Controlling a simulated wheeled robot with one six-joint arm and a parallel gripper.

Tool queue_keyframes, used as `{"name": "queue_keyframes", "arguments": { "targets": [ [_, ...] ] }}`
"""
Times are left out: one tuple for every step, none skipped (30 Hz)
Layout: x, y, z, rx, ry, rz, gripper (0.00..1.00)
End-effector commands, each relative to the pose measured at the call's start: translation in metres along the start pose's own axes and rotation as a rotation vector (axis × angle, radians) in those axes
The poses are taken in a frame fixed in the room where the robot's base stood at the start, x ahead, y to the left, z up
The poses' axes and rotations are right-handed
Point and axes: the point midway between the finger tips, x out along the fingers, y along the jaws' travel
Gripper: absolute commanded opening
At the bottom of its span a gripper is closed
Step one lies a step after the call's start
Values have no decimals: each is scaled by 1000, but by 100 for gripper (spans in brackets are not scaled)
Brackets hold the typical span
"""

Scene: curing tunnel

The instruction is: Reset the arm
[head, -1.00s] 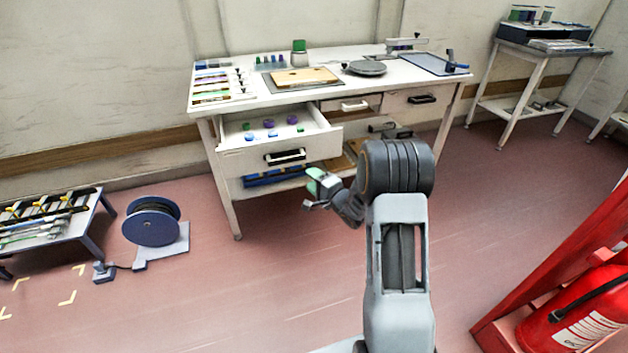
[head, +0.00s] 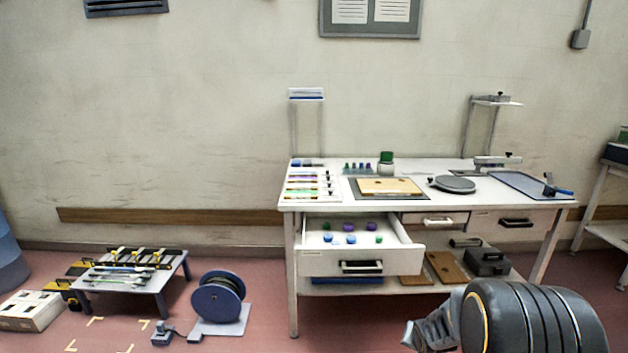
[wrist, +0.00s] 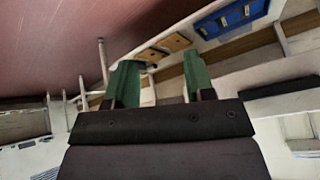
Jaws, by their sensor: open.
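My gripper (wrist: 160,85) shows in the wrist view with two green fingers spread apart and nothing between them. In the head view my arm is at the bottom right, in front of the workbench, and the fingers are not visible there. The white workbench (head: 400,190) stands against the wall. Its left drawer (head: 345,262) is pulled out and holds several small blue, purple and green pieces. In the wrist view the bench's lower shelf, with a blue tray (wrist: 230,18) and brown boards (wrist: 175,42), appears tilted beyond the fingers.
A low table (head: 130,280) with rods and a blue reel (head: 218,300) stand on the floor left of the bench. A white box (head: 30,312) lies at the far left. Another table (head: 608,190) is at the right edge. The bench top carries a wooden board (head: 390,186).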

Motion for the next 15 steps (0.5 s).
{"name": "queue_keyframes", "arguments": {
  "targets": [
    [-43,-1,-2,-72,-57,48,49],
    [-63,0,2,-120,-105,74,49],
    [-93,-2,9,-180,-170,96,49],
    [-117,-3,14,-224,-220,104,49],
    [-140,-5,20,-264,-265,106,49],
    [-170,-9,26,-311,-318,99,49],
    [-190,-12,31,-341,-353,90,49],
    [-211,-15,36,-369,-381,78,49],
    [-236,-20,40,-397,-410,59,49],
    [-253,-23,43,-414,-423,44,49],
    [-269,-26,45,-428,-431,29,49],
    [-288,-31,47,-437,-433,11,49],
    [-301,-34,47,-440,-427,-2,49],
    [-313,-37,46,-440,-415,-14,49],
    [-326,-42,43,-444,-390,-29,49]
  ]
}}
